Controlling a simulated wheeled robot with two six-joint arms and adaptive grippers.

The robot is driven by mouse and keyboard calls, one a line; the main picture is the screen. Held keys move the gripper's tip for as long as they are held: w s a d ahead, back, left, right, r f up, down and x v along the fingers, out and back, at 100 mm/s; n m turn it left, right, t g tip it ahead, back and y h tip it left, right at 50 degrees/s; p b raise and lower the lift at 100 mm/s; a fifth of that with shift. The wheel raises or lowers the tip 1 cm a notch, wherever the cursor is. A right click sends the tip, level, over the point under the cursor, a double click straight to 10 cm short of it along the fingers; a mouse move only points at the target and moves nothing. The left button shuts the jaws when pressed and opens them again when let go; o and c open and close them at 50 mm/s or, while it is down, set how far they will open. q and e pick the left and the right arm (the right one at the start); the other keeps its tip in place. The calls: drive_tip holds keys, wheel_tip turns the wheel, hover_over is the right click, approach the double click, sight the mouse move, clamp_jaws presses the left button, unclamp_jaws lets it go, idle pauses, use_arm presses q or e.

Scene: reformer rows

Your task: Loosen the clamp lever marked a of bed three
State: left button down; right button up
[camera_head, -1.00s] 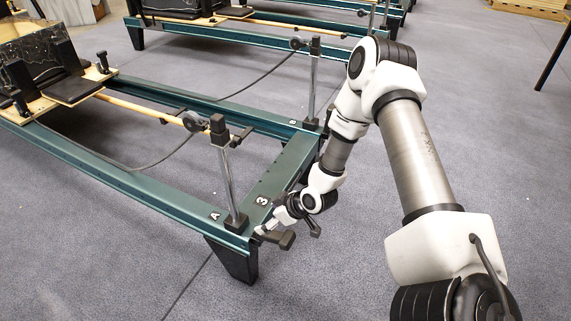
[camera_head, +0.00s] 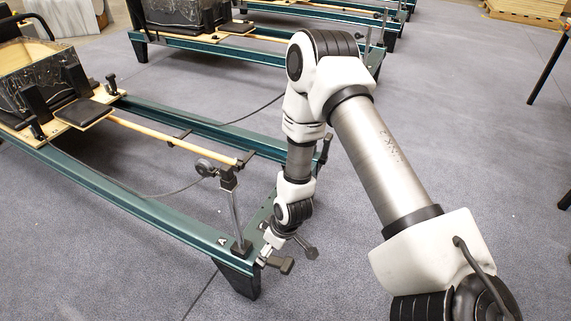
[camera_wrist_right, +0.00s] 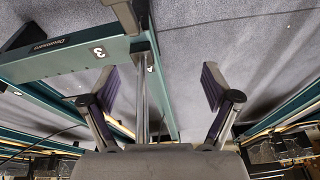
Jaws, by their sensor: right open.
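Bed three's teal frame (camera_head: 150,208) ends near the middle of the head view, with the letter A (camera_head: 222,241) on its near corner. A chrome post (camera_head: 235,208) with a black base stands beside that letter. I cannot make out the clamp lever for certain. My right gripper (camera_head: 275,258) is just right of this corner, low beside the frame end. In the right wrist view my right gripper (camera_wrist_right: 158,82) has its fingers spread and empty, with a chrome post (camera_wrist_right: 142,100) behind the gap and the 3 label (camera_wrist_right: 98,51) to the left. My left gripper is not in view.
A pulley (camera_head: 205,168) sits by the post's top. A wooden carriage with black pads (camera_head: 84,112) is at the left. Another bed (camera_head: 215,45) stands behind. Grey floor (camera_head: 460,150) is open to the right, with a dark table leg at the far right.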

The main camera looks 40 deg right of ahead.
drive_tip(key=s+a+r+m+g+p, duration=0.1)
drive_tip(key=s+a+r+p, duration=0.2)
drive_tip(key=s+r+p, duration=0.4)
drive_tip(key=shift+s+a+r+m+h+p, duration=0.2)
drive_tip(key=shift+s+a+m+h+p, duration=0.15)
drive_tip(key=shift+s+p, duration=0.8)
drive_tip(key=s+a+f+m+g, duration=0.1)
drive_tip(key=s, duration=0.8)
drive_tip(key=shift+s+a+g+h, duration=0.15)
drive_tip(key=shift+a+g+h, duration=0.2)
drive_tip(key=shift+g, duration=0.05)
drive_tip(key=shift+m, duration=0.25)
